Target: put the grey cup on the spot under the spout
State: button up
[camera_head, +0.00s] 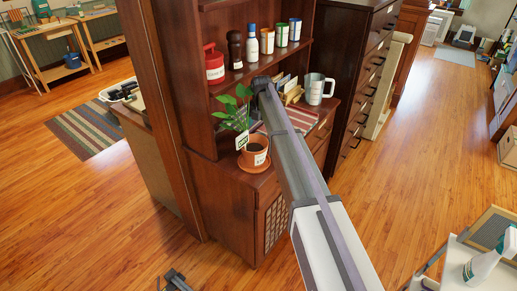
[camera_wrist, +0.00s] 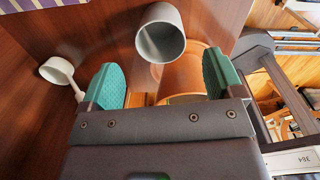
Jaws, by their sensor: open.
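In the wrist view, a plain grey cup (camera_wrist: 161,38) shows its open mouth, just beyond the gap between my fingers. An orange-brown round vessel (camera_wrist: 183,78) is partly behind it and partly hidden by my gripper. My gripper (camera_wrist: 163,82) is open, with teal pads apart and neither closed on the cup. In the head view, a grey mug (camera_head: 318,90) with a handle and label stands on the hutch counter; I cannot tell whether it is the same cup. I cannot make out a spout or the spot. My gripper is not clear in the head view.
A potted plant (camera_head: 254,152) stands at the counter's front left edge, beside my arm. Bottles and tins (camera_head: 267,41) line the shelf above. A white small cup-like thing with a handle (camera_wrist: 57,70) is left of my fingers. A grey frame (camera_wrist: 265,60) is at right.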

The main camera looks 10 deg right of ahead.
notch_tip(320, 180, down, 9)
jog(key=b, duration=0.7)
jog(key=shift+w+a+r, duration=0.1)
jog(key=shift+w, duration=0.05)
jog(key=shift+r, duration=0.25)
jog(key=c, duration=1.1)
jog(key=shift+r+p, duration=0.1)
jog(key=shift+p, duration=0.25)
notch_tip(320, 180, up, 17)
jog(key=p, duration=1.6)
jog(key=shift+f+p, duration=0.2)
jog(key=shift+p, duration=0.1)
